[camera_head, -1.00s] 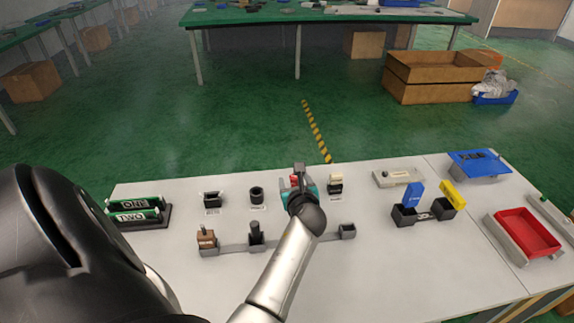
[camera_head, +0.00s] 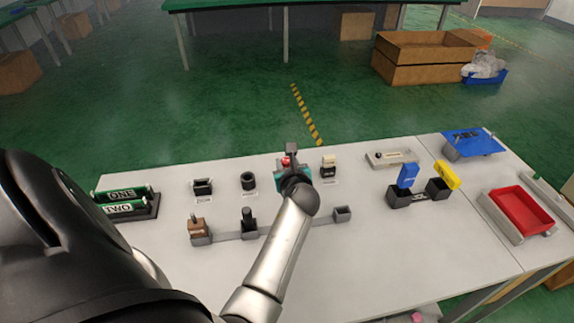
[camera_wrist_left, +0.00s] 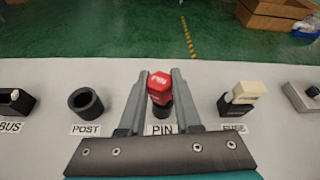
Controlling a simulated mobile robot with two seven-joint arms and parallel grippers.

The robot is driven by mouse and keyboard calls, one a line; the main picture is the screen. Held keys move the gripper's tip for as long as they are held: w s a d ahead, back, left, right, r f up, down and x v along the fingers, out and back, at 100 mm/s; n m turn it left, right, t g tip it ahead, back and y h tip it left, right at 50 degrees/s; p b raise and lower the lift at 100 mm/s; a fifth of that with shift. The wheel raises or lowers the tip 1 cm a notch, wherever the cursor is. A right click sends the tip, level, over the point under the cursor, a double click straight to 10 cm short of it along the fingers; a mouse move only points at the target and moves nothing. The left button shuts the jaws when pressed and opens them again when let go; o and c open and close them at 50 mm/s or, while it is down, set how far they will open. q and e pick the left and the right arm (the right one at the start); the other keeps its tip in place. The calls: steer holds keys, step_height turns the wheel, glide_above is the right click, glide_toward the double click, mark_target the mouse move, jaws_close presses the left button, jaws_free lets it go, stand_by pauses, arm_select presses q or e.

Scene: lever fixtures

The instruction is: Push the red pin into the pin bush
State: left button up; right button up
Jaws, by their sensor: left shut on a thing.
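The red pin (camera_wrist_left: 159,84) stands roughly upright between the fingers of my left gripper (camera_wrist_left: 158,82) in the left wrist view. Its lettered head shows clearly. Its lower end meets the dark pin bush (camera_wrist_left: 160,112), just behind the PIN label; how deep it sits I cannot tell. My left gripper is shut on the pin. In the head view, the red pin (camera_head: 286,161) shows as a small red spot beside my left gripper (camera_head: 291,158), and my wrist hides the bush. My right gripper is not in view.
The round POST socket (camera_wrist_left: 86,103) stands left of the pin and the cream fuse block (camera_wrist_left: 242,97) right. In the head view, a low row with a brown block (camera_head: 199,228) and a small grey socket (camera_head: 343,214) lies nearer. A red tray (camera_head: 520,212) is at right.

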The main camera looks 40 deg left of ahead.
arm_select(q)
jaws_close()
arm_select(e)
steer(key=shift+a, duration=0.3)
arm_select(q)
steer(key=shift+r, duration=0.25)
step_height(320, 180, up, 19)
steer(key=p, duration=0.8)
steer(key=m+g, duration=0.1)
glide_above(289, 158)
step_height(289, 158, down, 10)
steer(key=shift+r+p, duration=0.25)
steer(key=shift+p, duration=0.2)
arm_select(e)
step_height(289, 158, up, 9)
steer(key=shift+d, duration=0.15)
